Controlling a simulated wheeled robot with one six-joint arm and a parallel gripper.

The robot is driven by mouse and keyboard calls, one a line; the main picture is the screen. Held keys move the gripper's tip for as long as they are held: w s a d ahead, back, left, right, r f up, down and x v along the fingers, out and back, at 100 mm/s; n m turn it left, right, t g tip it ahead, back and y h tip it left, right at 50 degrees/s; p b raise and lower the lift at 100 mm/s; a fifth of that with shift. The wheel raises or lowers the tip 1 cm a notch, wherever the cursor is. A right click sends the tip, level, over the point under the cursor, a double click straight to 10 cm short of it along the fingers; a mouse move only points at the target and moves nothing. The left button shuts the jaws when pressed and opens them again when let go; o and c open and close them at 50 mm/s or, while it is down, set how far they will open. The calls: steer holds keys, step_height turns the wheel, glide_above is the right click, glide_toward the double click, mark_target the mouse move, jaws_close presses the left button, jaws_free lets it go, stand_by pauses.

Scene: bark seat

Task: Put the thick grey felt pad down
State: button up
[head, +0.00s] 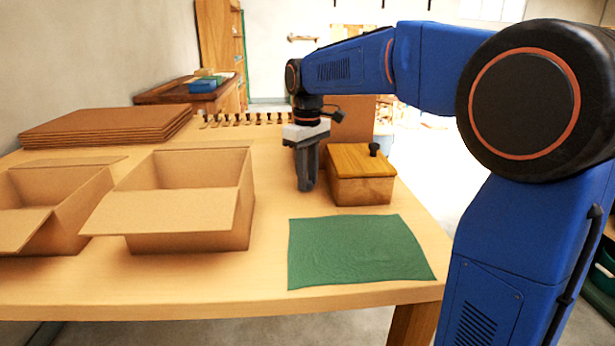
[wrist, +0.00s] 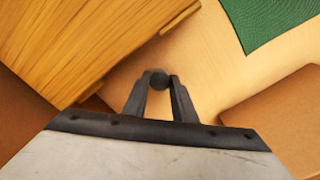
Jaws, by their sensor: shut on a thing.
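My gripper (head: 306,186) points down over the table, just left of the wooden box and behind the green cloth. In the head view I cannot make the pad out from the dark fingers. I cannot tell whether it touches the table.
A wooden box (head: 361,190) with a black-knobbed lid stands close right of my gripper. A green cloth (head: 355,250) lies flat in front. Open cardboard boxes (head: 190,228) (head: 70,232) stand left. Stacked brown sheets (head: 105,127) and a row of small dark-topped pieces (head: 245,119) are behind.

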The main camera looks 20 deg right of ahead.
steer(key=o, duration=0.6)
steer(key=shift+f, duration=0.15)
steer(key=o, duration=0.4)
